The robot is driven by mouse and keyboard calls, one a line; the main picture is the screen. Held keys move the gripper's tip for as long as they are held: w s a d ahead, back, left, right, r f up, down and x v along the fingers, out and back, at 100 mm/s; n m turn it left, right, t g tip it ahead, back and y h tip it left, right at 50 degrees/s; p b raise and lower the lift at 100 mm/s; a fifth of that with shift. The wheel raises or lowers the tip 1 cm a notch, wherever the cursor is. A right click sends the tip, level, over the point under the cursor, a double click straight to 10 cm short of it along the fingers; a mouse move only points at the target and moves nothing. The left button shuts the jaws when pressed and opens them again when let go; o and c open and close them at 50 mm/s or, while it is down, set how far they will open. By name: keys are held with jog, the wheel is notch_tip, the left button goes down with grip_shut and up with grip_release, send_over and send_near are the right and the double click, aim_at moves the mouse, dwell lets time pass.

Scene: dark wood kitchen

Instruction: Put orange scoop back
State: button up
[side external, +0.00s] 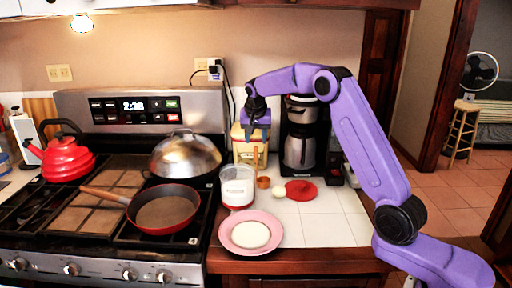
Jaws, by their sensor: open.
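A small orange scoop (263,182) lies on the white tiled counter, in front of a cream and yellow canister (242,154). A white round item (279,192) and a red round lid or mat (301,190) lie to its right. My gripper (251,139) points down in front of the upper part of the canister, above the scoop in the picture. It is open, and I see nothing held in it. Its fingertips are small and dark here, and I cannot tell whether they touch the canister.
A clear container with white contents (237,187) stands left of the scoop. A pink plate (234,221) lies in front. A coffee maker (299,145) stands right of the canister. The stove holds a red pan (164,228), a domed lid (186,155) and a red kettle (68,163).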

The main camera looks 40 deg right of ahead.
jog(key=s+a+r+n+y, duration=0.3)
jog(key=s+a+n, duration=0.7)
jog(key=s+a, duration=0.85)
jog(key=s+d+f+n+g, duration=0.1)
jog(key=s+n, duration=0.4)
jog(key=s, duration=1)
jog(key=s+d+f+n+g, duration=0.2)
jog(key=s+f+n, duration=0.2)
jog(key=s, duration=1)
jog(key=n, duration=0.2)
jog(key=shift+s+f+n+y, duration=0.2)
jog(key=shift+s+n+y, duration=0.1)
jog(key=shift+s, duration=0.05)
